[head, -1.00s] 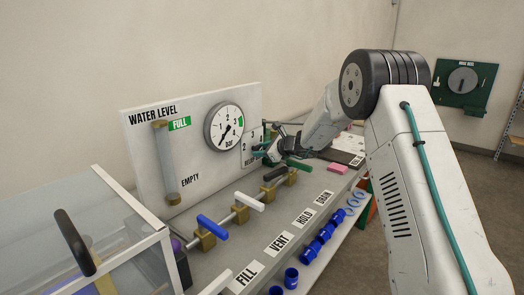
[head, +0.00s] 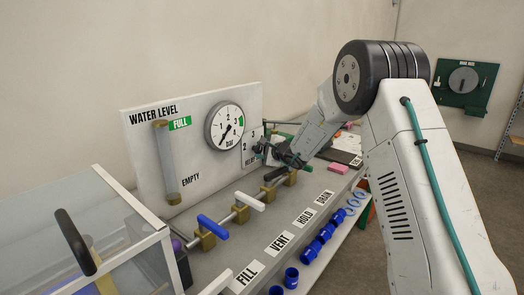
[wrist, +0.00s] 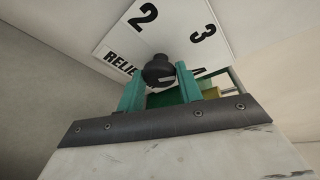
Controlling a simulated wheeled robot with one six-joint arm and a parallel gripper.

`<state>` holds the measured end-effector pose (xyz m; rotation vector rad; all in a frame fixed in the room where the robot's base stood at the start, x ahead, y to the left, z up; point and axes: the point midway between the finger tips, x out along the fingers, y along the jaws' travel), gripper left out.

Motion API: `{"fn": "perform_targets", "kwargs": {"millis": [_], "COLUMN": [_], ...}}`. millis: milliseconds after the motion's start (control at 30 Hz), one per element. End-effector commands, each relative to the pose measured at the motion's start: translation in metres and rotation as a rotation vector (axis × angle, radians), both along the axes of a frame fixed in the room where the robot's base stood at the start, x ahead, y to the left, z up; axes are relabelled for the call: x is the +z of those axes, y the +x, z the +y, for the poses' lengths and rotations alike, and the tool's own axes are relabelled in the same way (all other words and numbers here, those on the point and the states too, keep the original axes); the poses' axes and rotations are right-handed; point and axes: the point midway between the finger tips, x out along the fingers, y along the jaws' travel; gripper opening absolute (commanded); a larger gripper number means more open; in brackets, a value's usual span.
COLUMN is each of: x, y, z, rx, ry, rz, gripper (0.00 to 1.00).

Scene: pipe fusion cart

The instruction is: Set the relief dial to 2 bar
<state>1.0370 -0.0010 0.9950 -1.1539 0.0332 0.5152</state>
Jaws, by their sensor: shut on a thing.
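The relief dial is a dark round knob (wrist: 158,70) in front of a white plate (wrist: 205,30) marked 2, 3 and RELIEF, part of it hidden. My gripper (wrist: 160,88) has its teal fingers on either side of the knob in the wrist view, shut on it. A small pale mark shows on the knob's lower side; I cannot tell which number the dial points to. In the head view my gripper (head: 264,151) is at the right end of the board, covering the knob and part of the relief plate (head: 249,143).
A pressure gauge (head: 225,126) and a water level tube (head: 166,164) are on the board (head: 203,163). Valves with blue (head: 213,227) and white (head: 249,199) handles line the bench below. Blue fittings (head: 326,234) lie along the front shelf. A pink block (head: 338,168) lies right of my gripper.

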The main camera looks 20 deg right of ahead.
Motion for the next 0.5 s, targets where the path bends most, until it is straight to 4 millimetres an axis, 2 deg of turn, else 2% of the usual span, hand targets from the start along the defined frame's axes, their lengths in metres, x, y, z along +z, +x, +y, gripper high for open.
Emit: {"fn": "perform_targets", "kwargs": {"millis": [500], "x": [-0.0017], "y": [-0.0008], "z": [0.0011], "rx": [0.001], "ry": [-0.254], "rz": [-0.183], "gripper": [0.13]}}
